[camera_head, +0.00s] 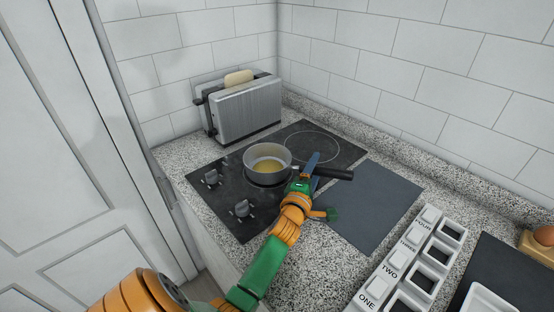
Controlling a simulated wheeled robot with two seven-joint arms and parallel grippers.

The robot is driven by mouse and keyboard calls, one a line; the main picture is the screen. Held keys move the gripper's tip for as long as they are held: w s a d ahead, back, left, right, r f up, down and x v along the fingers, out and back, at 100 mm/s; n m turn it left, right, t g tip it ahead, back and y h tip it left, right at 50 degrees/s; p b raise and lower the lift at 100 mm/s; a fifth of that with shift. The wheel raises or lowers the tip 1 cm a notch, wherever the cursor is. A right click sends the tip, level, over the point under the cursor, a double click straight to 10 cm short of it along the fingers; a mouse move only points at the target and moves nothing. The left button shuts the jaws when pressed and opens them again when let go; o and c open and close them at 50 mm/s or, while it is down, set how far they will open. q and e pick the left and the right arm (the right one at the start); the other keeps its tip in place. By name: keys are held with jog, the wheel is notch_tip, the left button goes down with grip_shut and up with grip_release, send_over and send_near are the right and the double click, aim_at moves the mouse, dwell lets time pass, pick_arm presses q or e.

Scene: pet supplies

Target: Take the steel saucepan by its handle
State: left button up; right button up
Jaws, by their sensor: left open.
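The steel saucepan (267,162) stands upright on the black hob, with yellow liquid in it. Its dark handle (337,173) points right. My left gripper (312,166) is open at the handle, and its blue finger overlaps the handle in the picture, near the pan. Part of the handle is hidden behind the gripper. I cannot tell whether the fingers touch it. My right gripper is not in view.
A toaster (247,110) with bread stands behind the saucepan. The hob (245,205) has two knobs at its left edge. A grey mat (374,207) lies to the right. A white labelled holder (404,262) and a dark tray are at the lower right.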

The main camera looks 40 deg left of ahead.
pick_arm(q)
jog(key=shift+w, duration=0.25)
jog(key=shift+s, duration=0.2)
jog(key=c, duration=0.5)
grip_shut()
jog(key=shift+r, duration=0.15)
dwell(0.3)
